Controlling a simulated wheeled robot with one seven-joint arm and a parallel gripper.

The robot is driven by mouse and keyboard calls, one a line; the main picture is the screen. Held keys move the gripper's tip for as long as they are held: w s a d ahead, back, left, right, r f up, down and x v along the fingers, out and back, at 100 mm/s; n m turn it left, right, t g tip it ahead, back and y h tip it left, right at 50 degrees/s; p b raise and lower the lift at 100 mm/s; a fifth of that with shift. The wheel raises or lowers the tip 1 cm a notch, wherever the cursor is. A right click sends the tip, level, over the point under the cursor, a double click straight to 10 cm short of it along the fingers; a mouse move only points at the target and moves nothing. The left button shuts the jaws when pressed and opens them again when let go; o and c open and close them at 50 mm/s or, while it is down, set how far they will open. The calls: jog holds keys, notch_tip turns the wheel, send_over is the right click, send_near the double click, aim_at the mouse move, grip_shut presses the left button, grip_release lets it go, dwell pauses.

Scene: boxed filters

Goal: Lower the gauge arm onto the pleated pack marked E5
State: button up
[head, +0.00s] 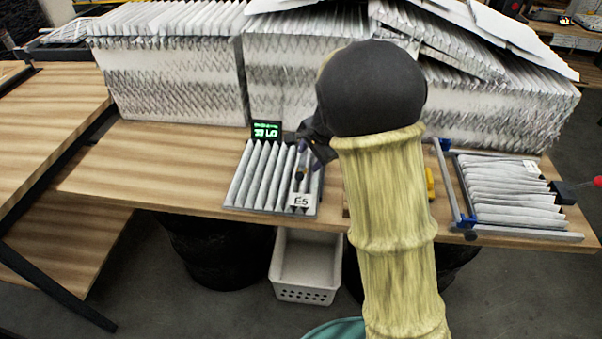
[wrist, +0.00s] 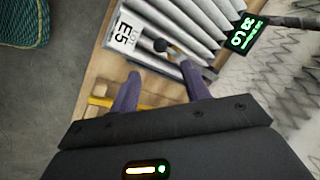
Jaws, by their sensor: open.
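The pleated pack marked E5 (head: 258,178) lies flat on the wooden bench, its white label (head: 301,200) at the front right corner. In the wrist view the pack (wrist: 205,22) and its E5 label (wrist: 124,35) show close up. A thin dark rod with a round black knob (wrist: 160,45), seemingly the gauge arm, shows over the pleats; whether it touches them I cannot tell. A green-lit display (head: 266,130) stands behind the pack. My gripper (wrist: 160,74) is open, its purple fingers apart and pointing toward the knob, with nothing between them. My arm hides part of the bench.
Tall stacks of white pleated filters (head: 170,75) line the bench's back. Another pleated pack (head: 510,190) lies at the right, beside a blue-ended metal bar (head: 447,180) and a red knob (head: 598,181). A yellow object (head: 430,184) sits near my arm. A white basket (head: 306,267) is below.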

aim_at(300, 174)
jog(key=x, duration=1.1)
jog(key=shift+c, duration=0.2)
grip_shut()
